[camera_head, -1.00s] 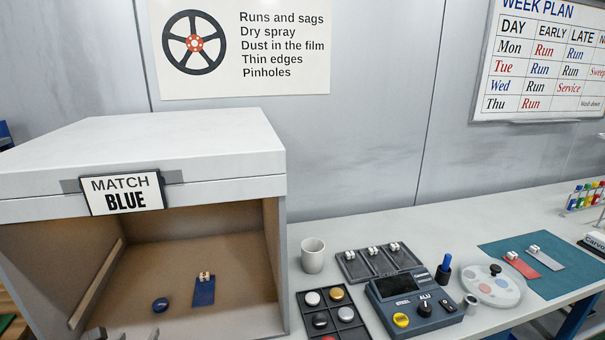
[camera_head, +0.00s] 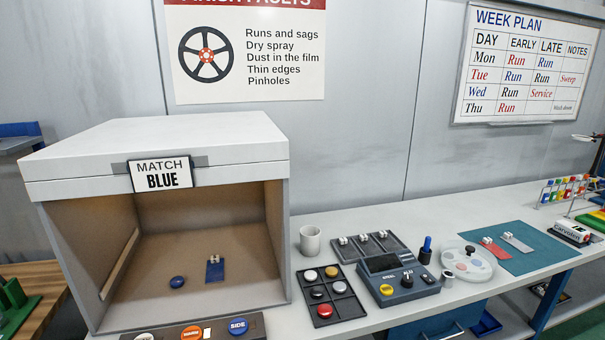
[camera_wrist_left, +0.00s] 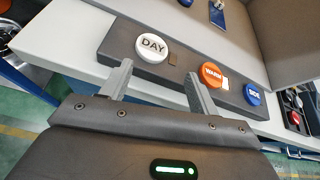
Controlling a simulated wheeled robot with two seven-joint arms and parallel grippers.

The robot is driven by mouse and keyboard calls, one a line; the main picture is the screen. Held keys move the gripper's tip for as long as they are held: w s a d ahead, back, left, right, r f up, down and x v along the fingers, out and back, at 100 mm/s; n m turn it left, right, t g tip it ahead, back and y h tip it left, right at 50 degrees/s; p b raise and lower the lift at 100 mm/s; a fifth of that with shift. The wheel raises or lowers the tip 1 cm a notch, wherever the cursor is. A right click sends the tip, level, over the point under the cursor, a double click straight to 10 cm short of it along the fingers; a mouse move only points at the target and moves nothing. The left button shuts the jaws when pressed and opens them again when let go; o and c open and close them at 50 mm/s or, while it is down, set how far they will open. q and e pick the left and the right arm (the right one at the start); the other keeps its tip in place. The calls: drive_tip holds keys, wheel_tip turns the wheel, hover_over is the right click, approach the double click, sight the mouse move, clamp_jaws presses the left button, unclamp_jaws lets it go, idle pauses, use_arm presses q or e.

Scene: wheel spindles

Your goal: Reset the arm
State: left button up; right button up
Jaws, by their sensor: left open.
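My left gripper (camera_wrist_left: 157,85) shows only in the left wrist view. Its two fingers are apart with nothing between them, in front of the dark button panel. That panel carries a white DAY button (camera_wrist_left: 153,46), an orange WARM button (camera_wrist_left: 212,74) and a blue SIDE button (camera_wrist_left: 253,95). In the head view the same panel (camera_head: 211,330) lies at the front of the MATCH BLUE booth (camera_head: 160,180). Inside the booth a blue puck (camera_head: 178,282) and a blue panel with a light clip (camera_head: 214,270) lie on the floor. Neither arm shows in the head view.
A teal mat (camera_head: 530,257) holds a red and a grey panel. The wall behind is flat.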

use_arm(q)
drive_tip(key=s+d+f+n+g+h, duration=0.2)
drive_tip(key=s+d+f+n+g, duration=0.25)
drive_tip(key=s+d+n, duration=0.6)
drive_tip(key=s+d+f+n+g+h, duration=0.2)
drive_tip(key=s+d+f+n+g, duration=0.3)
drive_tip(key=s+n, duration=0.95)
wheel_tip(320, 180, down, 28)
drive_tip(key=n+b, duration=0.1)
drive_tip(key=n, duration=0.2)
drive_tip(key=s+a+f+g, duration=0.1)
drive_tip(key=s+a+f, duration=0.1)
drive_tip(key=s+f, duration=1.3)
drive_tip(key=shift+s+f+m+b, duration=0.3)
drive_tip(key=shift+s+f+b, duration=0.15)
drive_tip(key=shift+f, duration=0.3)
drive_tip(key=shift+g, duration=0.25)
drive_tip(key=shift+c, duration=0.2)
